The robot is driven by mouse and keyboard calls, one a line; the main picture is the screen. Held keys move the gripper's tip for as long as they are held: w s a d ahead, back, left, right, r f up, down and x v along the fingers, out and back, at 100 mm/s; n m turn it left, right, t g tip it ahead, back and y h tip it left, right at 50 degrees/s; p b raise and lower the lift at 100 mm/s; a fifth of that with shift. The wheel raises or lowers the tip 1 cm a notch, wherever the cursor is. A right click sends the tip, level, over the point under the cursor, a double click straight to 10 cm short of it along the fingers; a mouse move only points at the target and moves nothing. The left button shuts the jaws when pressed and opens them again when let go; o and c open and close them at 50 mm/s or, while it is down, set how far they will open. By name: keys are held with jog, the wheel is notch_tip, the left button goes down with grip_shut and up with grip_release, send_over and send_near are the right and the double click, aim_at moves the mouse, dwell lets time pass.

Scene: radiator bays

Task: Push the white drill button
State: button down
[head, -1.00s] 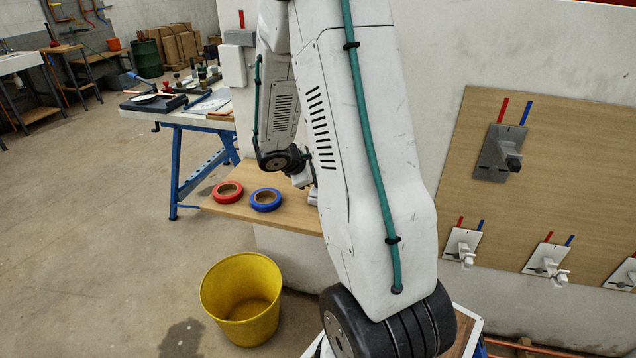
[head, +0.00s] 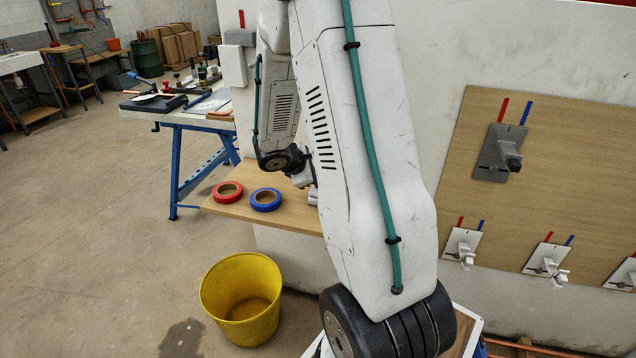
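I cannot make out a white drill or a white drill button in the head view. My own white arm fills the middle of the picture and hides part of the wall and the shelf behind it. The wrist end of my arm shows above the wooden shelf (head: 240,213). My gripper's fingers are hidden behind the arm, so I cannot see whether they touch anything.
A red tape roll (head: 228,191) and a blue tape roll (head: 266,200) lie on the shelf. A yellow bucket (head: 240,300) stands on the floor below. A wooden board (head: 560,190) with valve fittings is at the right. A cluttered workbench (head: 185,118) stands behind.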

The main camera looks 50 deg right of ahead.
aim_at(315, 189)
jog(key=shift+r, duration=3)
